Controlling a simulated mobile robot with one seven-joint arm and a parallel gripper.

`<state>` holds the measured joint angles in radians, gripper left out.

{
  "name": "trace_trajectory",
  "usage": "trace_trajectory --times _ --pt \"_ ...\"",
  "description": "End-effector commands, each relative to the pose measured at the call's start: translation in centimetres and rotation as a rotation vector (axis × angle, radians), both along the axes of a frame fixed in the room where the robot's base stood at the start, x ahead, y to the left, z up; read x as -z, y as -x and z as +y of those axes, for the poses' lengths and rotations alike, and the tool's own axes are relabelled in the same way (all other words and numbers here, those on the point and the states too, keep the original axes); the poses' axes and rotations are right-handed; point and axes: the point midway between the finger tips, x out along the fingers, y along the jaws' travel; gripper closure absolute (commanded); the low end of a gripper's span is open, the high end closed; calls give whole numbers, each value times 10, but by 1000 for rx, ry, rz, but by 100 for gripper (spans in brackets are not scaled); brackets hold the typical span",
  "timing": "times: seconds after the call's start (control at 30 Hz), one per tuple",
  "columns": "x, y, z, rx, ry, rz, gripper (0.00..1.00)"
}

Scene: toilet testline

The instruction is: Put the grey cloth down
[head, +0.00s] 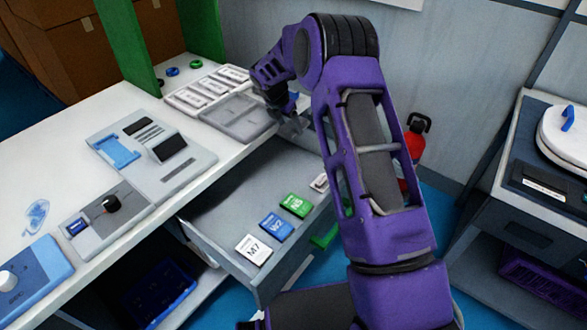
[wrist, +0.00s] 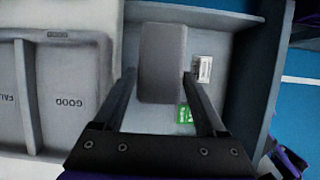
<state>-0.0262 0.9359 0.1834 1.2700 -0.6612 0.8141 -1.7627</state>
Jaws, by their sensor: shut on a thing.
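The grey cloth (wrist: 162,55) is a dark grey rounded block shape between the two fingers of my gripper (wrist: 159,76) in the wrist view. My gripper is shut on it. The cloth is over the open grey drawer (wrist: 215,25); its height above the drawer floor is hard to tell. In the head view my gripper (head: 289,113) is at the drawer's far end, beside the table edge, and the cloth is mostly hidden there.
The drawer holds cards: white M7 (head: 253,250), blue W2 (head: 276,227), green N5 (head: 295,205) and another white one (head: 320,183). A two-part tray (wrist: 70,95) marked GOOD lies on the table beside the drawer. A red extinguisher (head: 414,145) stands behind my arm.

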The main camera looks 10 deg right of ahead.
Motion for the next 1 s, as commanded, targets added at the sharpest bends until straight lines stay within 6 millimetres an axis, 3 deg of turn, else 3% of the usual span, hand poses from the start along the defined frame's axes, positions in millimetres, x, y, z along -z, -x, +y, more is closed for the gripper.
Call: trace_trajectory --times 0.13,0.5,0.77,1.0 --pt "24 1 0 1 1 4 78" --pt "114 1 0 1 0 3 78" --pt "133 1 0 2 0 2 78" --pt "170 1 0 0 1 3 78"
